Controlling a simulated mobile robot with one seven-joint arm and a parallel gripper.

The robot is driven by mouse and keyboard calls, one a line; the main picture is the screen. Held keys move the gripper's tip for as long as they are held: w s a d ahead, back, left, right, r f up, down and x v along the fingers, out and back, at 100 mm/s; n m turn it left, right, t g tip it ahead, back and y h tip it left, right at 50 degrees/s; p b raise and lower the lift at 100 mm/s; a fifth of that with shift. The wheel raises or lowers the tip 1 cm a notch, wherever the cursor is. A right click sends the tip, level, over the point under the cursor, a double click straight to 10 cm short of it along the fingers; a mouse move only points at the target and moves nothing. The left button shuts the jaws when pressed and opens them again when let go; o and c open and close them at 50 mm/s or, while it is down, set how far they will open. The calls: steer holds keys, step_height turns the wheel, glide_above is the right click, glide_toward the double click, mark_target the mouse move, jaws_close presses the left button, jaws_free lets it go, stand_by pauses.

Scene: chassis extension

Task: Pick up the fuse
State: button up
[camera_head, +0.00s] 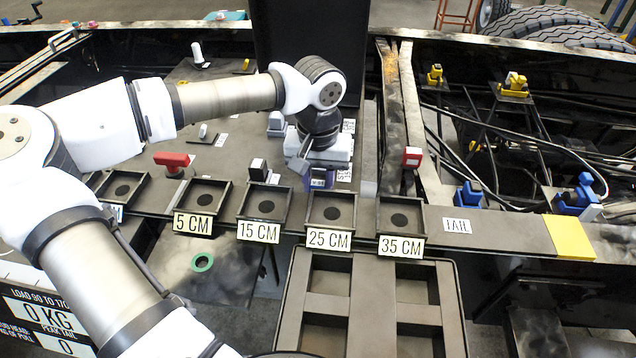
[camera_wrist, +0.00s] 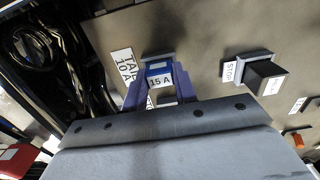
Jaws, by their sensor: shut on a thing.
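The fuse (camera_wrist: 158,70) is a blue block with a white face marked 15 A, seen between the purple-grey fingers of my gripper (camera_wrist: 161,84) in the wrist view. The fingers are shut on its two sides. It lies close over a dark square mount beside a label reading TAIL 10 A (camera_wrist: 124,67). I cannot tell whether it is seated or lifted clear. In the head view my gripper (camera_head: 312,170) points down at the panel, behind the 25 CM tray. A small blue part of the fuse (camera_head: 322,179) shows there, mostly hidden by the gripper.
Open trays marked 5 CM (camera_head: 203,193), 15 CM (camera_head: 264,206), 25 CM (camera_head: 331,211) and 35 CM (camera_head: 400,216) line the front edge. A black STOP button (camera_wrist: 264,76) stands right of the fuse. A red handle (camera_head: 171,160) rises at left. Cables (camera_head: 500,135) lie at right.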

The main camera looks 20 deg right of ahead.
mark_target(318, 182)
step_height(318, 182, up, 20)
steer(key=b, duration=0.1)
steer(key=shift+r, duration=0.1)
stand_by(0.4)
